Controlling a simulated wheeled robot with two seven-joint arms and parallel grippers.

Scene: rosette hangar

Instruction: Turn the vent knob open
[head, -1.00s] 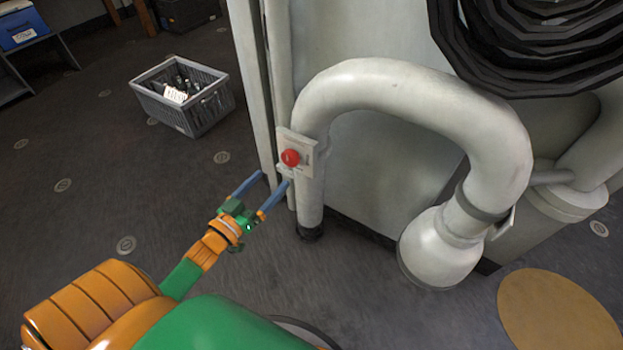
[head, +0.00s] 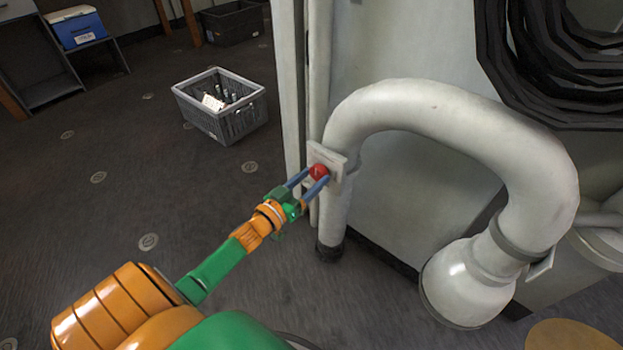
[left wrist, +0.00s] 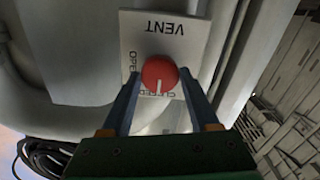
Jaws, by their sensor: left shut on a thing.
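The red vent knob (head: 319,171) sits on a pale square plate (head: 341,163) fixed to the white pipe. In the left wrist view the knob (left wrist: 160,74) shows a white pointer line directed toward the "CLOSED" lettering, which is partly covered. The plate (left wrist: 165,27) also reads "VENT" and "OPEN", upside down or sideways in this view. My left gripper (head: 314,176) is shut on the knob, with one blue finger on each side of it, also seen in the left wrist view (left wrist: 160,85). My right gripper is not in view.
The large curved white pipe (head: 450,115) bulges out to the right of the knob. A grey crate (head: 222,108) with bottles stands on the floor at the back left. Coiled black hose (head: 560,70) hangs at upper right.

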